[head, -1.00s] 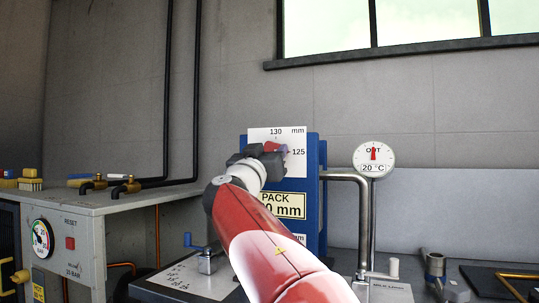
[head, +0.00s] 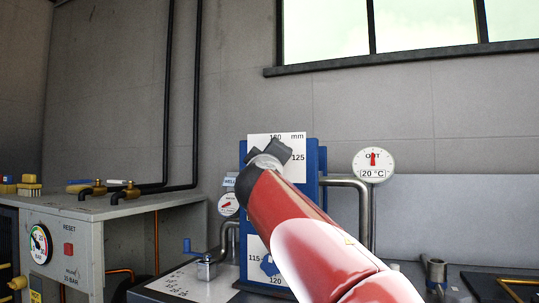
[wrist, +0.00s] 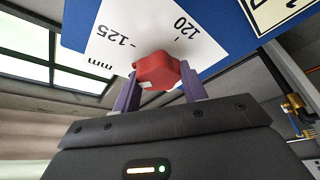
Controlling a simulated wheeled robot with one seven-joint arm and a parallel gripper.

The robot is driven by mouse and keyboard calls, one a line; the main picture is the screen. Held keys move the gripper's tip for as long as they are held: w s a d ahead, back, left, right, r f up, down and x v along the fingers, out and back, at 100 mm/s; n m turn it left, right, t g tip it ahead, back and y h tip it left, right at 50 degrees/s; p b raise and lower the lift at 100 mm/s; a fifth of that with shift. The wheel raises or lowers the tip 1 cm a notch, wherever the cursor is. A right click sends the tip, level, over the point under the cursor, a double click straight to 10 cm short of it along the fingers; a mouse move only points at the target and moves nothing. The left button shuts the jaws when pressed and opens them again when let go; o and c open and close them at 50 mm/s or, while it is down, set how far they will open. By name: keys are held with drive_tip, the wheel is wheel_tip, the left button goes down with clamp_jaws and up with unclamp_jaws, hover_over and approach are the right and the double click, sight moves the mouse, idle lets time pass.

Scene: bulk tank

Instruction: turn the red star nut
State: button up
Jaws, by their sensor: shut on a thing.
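The red star nut (wrist: 157,72) shows in the wrist view, in front of the white scale plate (wrist: 140,38) marked 120 and 125 mm. My gripper (wrist: 160,80) has its two purple fingers on either side of the nut and is shut on it. In the head view my gripper (head: 268,152) is at the upper part of the blue panel (head: 315,205), over the scale plate (head: 297,170). There my gripper and arm hide the nut and much of the panel.
A round 20 °C gauge (head: 373,164) and a bent steel pipe (head: 350,182) stand right of the panel. A grey cabinet (head: 85,230) with brass taps is at the left. A blue-handled crank (head: 205,262) sits low, left of the panel.

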drive_tip(key=shift+n+g+y, duration=0.45)
drive_tip(key=shift+n+g, duration=0.25)
drive_tip(key=shift+n, duration=1.35)
drive_tip(key=shift+n+g+y, duration=0.45)
drive_tip(key=shift+n+g, duration=0.25)
drive_tip(key=shift+n, duration=1.35)
drive_tip(key=o, duration=1)
drive_tip(key=shift+c, duration=0.2)
drive_tip(key=s+b, duration=0.1)
drive_tip(key=s, duration=0.6)
drive_tip(key=shift+s+d+b, duration=0.15)
drive_tip(key=shift+s+b, duration=0.25)
